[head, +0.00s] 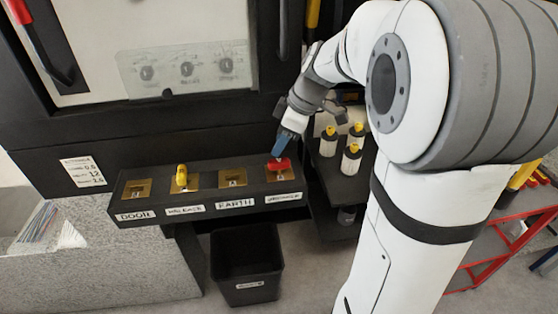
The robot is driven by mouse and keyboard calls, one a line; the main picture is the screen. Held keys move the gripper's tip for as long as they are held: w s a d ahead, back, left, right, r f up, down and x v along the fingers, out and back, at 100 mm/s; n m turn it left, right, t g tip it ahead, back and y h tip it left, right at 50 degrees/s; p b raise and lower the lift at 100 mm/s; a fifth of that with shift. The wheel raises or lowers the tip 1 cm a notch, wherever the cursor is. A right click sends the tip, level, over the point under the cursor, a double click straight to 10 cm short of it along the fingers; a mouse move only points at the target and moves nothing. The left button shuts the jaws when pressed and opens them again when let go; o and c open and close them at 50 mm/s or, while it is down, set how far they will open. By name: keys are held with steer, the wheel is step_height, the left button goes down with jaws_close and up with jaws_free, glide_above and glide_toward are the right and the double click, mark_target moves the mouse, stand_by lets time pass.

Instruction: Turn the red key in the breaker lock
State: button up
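A dark lock box holds a row of brass locks, with labels along its front edge. The red key (279,164) sits in the rightmost lock (280,175), above a label too small to read surely. My gripper (283,150) reaches down from above, its blue fingers right at the top of the red key. They seem to touch it, but I cannot tell whether they are closed around it. The fingers and the key's upper part overlap, so the gap between the fingers is hidden.
A yellow key (181,176) stands in the second lock from the left. Several yellow-topped white cylinders (351,161) stand on a dark shelf right of the box. A black bin (246,268) is on the floor below. A red frame (490,245) stands at right.

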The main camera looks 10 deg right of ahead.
mark_target(278, 159)
steer(key=n, duration=0.1)
steer(key=d+n+g+b, duration=0.1)
steer(key=n, duration=0.1)
steer(key=f+n, duration=0.1)
steer(key=shift+d+f+g, duration=0.1)
steer(key=shift+d+g, duration=0.2)
steer(key=shift+d, duration=0.05)
steer(key=b+x, duration=0.4)
steer(key=x, duration=0.1)
steer(key=shift+s+a+b, duration=0.1)
steer(key=shift+a+b, duration=0.2)
steer(key=shift+b, duration=0.1)
